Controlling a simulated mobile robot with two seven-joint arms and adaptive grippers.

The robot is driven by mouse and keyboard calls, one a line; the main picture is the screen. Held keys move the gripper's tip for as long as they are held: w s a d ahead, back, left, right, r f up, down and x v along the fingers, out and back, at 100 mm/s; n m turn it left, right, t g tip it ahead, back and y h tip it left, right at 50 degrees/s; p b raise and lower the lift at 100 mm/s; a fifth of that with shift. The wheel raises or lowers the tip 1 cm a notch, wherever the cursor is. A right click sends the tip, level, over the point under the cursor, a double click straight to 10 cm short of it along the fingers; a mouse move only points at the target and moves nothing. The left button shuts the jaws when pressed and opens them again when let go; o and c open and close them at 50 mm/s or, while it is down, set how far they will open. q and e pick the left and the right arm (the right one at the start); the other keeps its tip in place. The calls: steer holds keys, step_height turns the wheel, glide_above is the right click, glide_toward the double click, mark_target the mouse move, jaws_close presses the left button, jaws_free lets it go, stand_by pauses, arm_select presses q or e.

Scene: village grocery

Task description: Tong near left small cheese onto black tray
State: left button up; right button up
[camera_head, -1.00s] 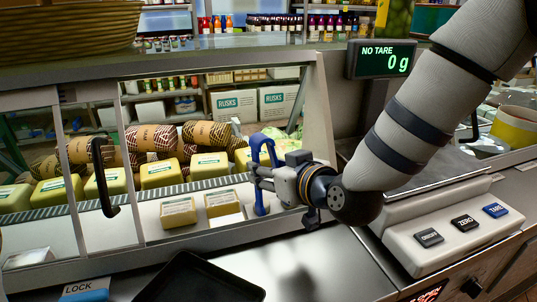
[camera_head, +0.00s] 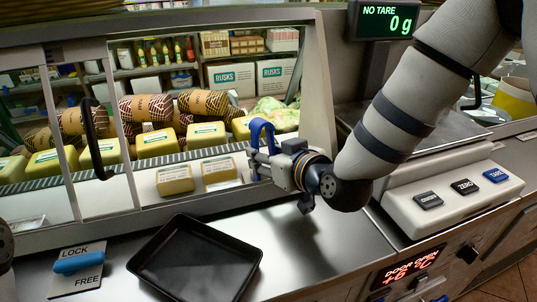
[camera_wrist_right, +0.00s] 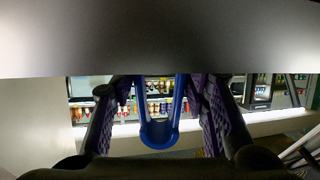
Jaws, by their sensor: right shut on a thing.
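Two small yellow cheeses lie on the white front shelf of the display case in the head view. The left one (camera_head: 175,180) stands beside the right one (camera_head: 218,172). The black tray (camera_head: 247,274) lies empty on the steel counter in front of the case. My right gripper (camera_head: 262,165) is shut on blue tongs (camera_head: 262,132), just right of the right small cheese. The tongs also show between my fingers in the right wrist view (camera_wrist_right: 159,132). Their lower ends are partly hidden, and no cheese shows in them. My left gripper is not in view.
Larger yellow cheeses (camera_head: 157,143) and patterned rolls (camera_head: 147,107) fill the shelf behind. A sliding glass front with a black handle (camera_head: 93,140) covers the left part. A blue lock lever (camera_head: 78,263) sits left of the tray. A scale (camera_head: 455,190) stands right.

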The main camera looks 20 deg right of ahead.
mark_target(266, 126)
steer(key=shift+c, duration=1.4)
step_height(266, 126, up, 7)
steer(key=p, duration=0.2)
steer(key=shift+f+p, duration=0.1)
steer(key=shift+p, duration=0.25)
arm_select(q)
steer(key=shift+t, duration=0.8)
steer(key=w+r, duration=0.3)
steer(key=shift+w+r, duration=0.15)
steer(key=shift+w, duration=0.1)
arm_select(e)
step_height(266, 126, up, 4)
steer(key=shift+r, duration=0.15)
